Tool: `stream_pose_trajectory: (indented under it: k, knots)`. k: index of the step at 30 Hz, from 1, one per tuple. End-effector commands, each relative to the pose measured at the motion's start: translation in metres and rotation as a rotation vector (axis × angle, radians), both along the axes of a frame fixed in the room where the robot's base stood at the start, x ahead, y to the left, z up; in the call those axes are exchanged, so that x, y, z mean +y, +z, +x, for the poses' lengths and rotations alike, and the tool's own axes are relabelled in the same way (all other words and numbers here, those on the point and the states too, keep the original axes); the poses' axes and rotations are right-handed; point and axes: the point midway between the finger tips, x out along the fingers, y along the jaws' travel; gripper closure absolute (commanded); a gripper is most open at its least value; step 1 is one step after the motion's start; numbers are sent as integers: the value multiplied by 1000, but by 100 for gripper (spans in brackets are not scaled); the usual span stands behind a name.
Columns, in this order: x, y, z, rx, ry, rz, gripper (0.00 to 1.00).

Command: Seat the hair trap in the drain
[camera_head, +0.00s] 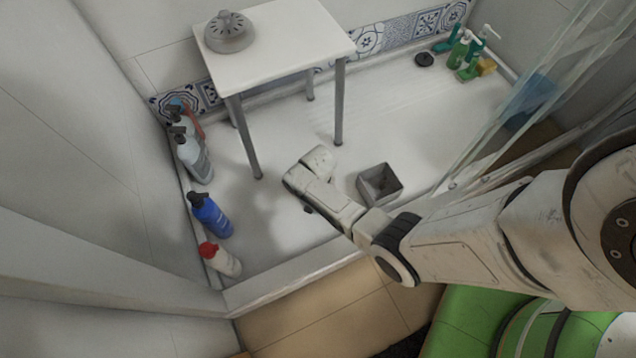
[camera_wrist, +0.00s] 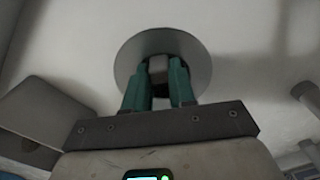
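In the wrist view, my gripper (camera_wrist: 160,72) has its two teal fingers on both sides of a dark grey upright block in the middle of a round grey disc. I take this disc for the hair trap (camera_wrist: 193,53). The fingers look closed on the block, and the disc hangs over the white shower floor. In the head view my arm hides most of the gripper and the disc. A dark round piece (camera_head: 424,59) lies flat on the floor at the back right. It may be the drain, but I cannot tell at this size.
A white stool (camera_head: 285,45) stands at the back left with a grey slotted dome (camera_head: 229,32) on it. An open grey box (camera_head: 380,184) is right of my wrist. Bottles (camera_head: 210,215) line the left wall; green bottles (camera_head: 462,50) stand back right. A glass panel (camera_head: 520,95) borders the right.

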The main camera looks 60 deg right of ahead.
Motion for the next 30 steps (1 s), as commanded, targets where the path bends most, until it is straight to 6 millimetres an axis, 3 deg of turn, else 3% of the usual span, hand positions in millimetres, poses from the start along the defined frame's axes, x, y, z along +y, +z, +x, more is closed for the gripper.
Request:
stream_pose_trajectory:
  k: [8,17,22,30]
  knots:
    - [0,1,0,0,0,0,48]
    - [0,4,0,0,0,0,48]
    - [0,25,0,-1,0,0,48]
    - [-1,75,0,-2,0,0,48]
